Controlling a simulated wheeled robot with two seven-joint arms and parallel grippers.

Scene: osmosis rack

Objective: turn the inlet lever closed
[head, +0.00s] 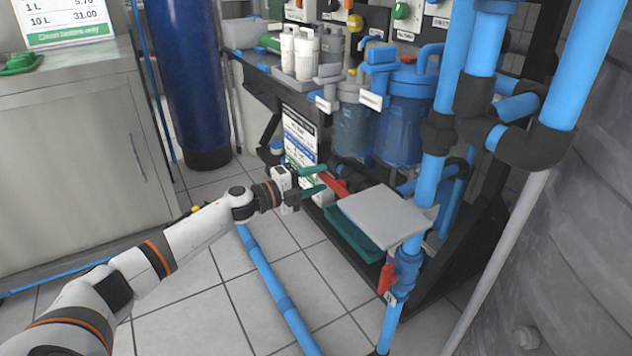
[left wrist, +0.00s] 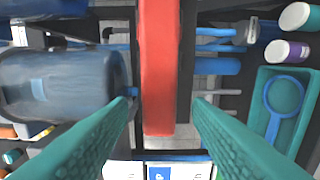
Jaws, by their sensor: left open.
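A long red lever (head: 334,184) sits low on the rack, below the filter housings, just beyond my left gripper. My left gripper (head: 323,178) is open, with its green fingers pointing at the rack. In the left wrist view the red lever (left wrist: 160,70) runs down from the top edge, between the two fingers of my left gripper (left wrist: 163,103). Gaps show on both sides of it, so neither finger visibly touches it. A second red lever (head: 386,278) is on the blue pipe at the lower right. I cannot read which is labelled inlet. My right gripper is out of view.
A grey board (head: 385,215) lies over a green tray (head: 350,236) right of the gripper. The tray (left wrist: 262,90) also shows in the left wrist view. Blue filter housings (head: 405,125) hang above. A blue pipe (head: 270,280) crosses the tiled floor.

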